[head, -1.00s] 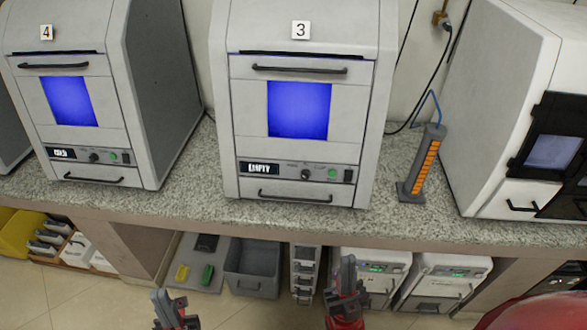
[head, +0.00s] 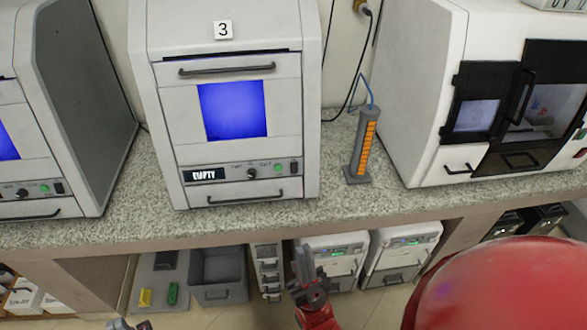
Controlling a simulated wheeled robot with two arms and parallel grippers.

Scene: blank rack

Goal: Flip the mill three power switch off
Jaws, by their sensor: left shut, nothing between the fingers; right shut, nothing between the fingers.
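Mill three (head: 235,105) is a white machine marked with a "3" sign, standing on the speckled counter with a lit blue window. The switch's position is too small to tell. My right gripper (head: 304,262) is shut and empty, below the counter edge and in front of the panel. My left gripper (head: 128,324) shows only partly at the bottom edge, apart from everything.
An orange-and-grey slotted holder (head: 365,150) with a blue cable stands right of mill three. Another mill (head: 70,110) is at left, and a white machine with a dark door (head: 430,100) at right. The counter's front edge (head: 240,227) lies between my grippers and the mill. A grey bin (head: 218,272) is below.

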